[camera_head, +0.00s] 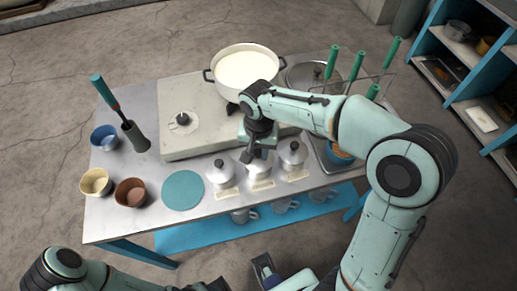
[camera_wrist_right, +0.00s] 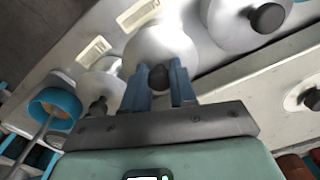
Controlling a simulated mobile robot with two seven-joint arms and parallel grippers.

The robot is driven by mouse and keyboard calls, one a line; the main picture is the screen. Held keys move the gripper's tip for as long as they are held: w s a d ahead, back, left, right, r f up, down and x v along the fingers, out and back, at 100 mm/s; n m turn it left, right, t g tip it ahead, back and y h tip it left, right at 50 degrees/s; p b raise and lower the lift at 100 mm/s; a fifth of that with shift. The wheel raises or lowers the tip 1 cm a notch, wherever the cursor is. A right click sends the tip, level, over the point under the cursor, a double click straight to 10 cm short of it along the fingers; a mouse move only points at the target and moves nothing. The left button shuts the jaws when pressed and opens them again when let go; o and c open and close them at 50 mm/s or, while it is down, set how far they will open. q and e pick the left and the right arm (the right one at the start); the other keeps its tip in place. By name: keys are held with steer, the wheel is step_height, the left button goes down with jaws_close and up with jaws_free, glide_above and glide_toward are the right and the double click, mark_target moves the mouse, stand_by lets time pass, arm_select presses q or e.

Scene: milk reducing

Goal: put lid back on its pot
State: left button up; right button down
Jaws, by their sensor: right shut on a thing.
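A large white pot (camera_head: 209,84) of milk stands open at the back. My left gripper (camera_head: 265,270) shows partly at the bottom edge.
A pale stove slab (camera_head: 170,104) carries the large pot. A teal mat (camera_head: 183,190) is bare at the front. Green-handled tools (camera_head: 358,66) stand upright at the right, near my right forearm.

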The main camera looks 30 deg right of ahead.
arm_select(q)
steer(key=shift+s+f+b, duration=0.1)
steer(key=shift+f+b, duration=0.3)
arm_select(e)
steer(key=shift+f, duration=0.6)
steer(key=c, duration=0.8)
jaws_free()
arm_select(q)
steer(key=shift+w+r+p, duration=0.2)
steer(key=shift+r+p, duration=0.4)
steer(key=shift+w+r+p, duration=0.15)
steer(key=shift+r+p, duration=0.45)
arm_select(e)
step_height(320, 180, up, 13)
steer(key=shift+r, duration=0.2)
step_height(320, 180, up, 6)
steer(key=p, duration=0.5)
glide_above(259, 151)
arm_select(q)
steer(key=w+r, duration=0.1)
steer(key=r, duration=0.2)
steer(key=w+r, duration=0.1)
steer(key=r, duration=0.1)
steer(key=shift+w+r, duration=0.2)
steer(key=shift+w, duration=0.1)
arm_select(e)
steer(key=shift+a, duration=0.1)
